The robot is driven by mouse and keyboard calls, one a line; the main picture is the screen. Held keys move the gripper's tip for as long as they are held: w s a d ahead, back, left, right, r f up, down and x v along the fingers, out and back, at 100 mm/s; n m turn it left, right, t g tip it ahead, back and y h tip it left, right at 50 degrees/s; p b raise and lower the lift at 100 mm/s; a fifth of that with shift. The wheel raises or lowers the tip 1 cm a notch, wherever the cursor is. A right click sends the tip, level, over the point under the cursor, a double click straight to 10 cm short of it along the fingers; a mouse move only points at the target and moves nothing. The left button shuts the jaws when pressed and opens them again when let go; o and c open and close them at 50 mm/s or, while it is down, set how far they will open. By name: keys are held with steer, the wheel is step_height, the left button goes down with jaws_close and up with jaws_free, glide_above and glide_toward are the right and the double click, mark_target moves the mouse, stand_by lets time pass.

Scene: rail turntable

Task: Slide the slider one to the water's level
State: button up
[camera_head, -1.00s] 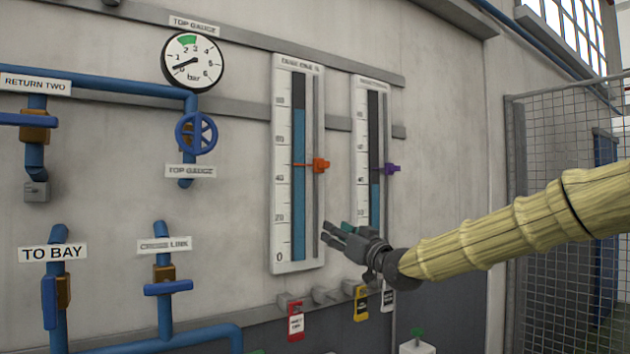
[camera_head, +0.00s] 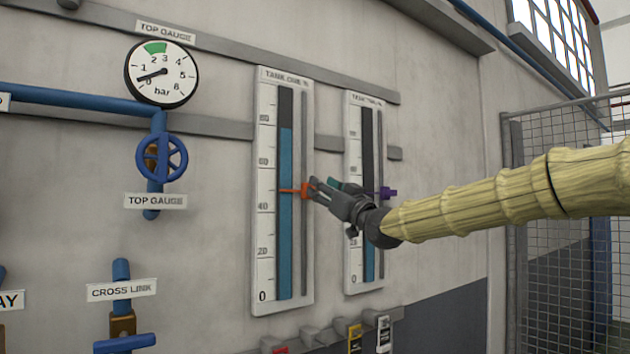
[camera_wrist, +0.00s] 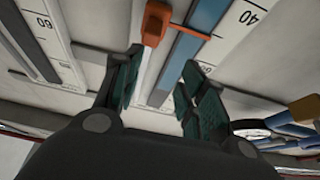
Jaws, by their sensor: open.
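The tank one gauge (camera_head: 266,225) is a tall white panel on the wall with a scale and a blue water column (camera_head: 285,155). The water's top stands a little below the 80 mark. The orange slider one (camera_head: 304,190) has its pointer between 40 and 60, well below the water's top. My gripper (camera_head: 319,190) is open, just right of the slider in the head view and at about its height. In the wrist view, the orange slider (camera_wrist: 157,22) shows beyond the gap between my open fingers (camera_wrist: 155,85). I cannot see contact.
A second gauge (camera_head: 352,150) with a purple slider (camera_head: 387,193) stands to the right, partly behind my gripper. The top gauge dial (camera_head: 161,73) and a blue valve wheel (camera_head: 162,158) are to the left. Small tagged fittings (camera_head: 355,338) line the wall below. A mesh fence (camera_head: 545,190) stands right.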

mark_target(319, 191)
steer(key=w, duration=0.2)
steer(key=w+a+p, duration=0.1)
steer(key=w, duration=0.1)
steer(key=w+p, duration=0.1)
steer(key=w, duration=0.1)
steer(key=shift+w+a, duration=0.3)
steer(key=shift+w, duration=0.05)
steer(key=shift+s+a+r, duration=0.1)
steer(key=shift+s+a, duration=0.1)
steer(key=shift+a, duration=0.1)
steer(key=shift+w+a, duration=0.1)
steer(key=shift+a, duration=0.3)
steer(key=shift+w+d+f, duration=0.2)
steer(key=shift+d+f, duration=0.05)
steer(key=shift+d, duration=0.1)
steer(key=shift+c, duration=0.7)
steer(key=c, duration=0.3)
steer(key=shift+s+r, duration=0.15)
steer(key=shift+s, duration=0.05)
jaws_close()
steer(key=shift+s+r, duration=0.1)
steer(key=shift+s, duration=0.2)
steer(key=shift+d, duration=0.1)
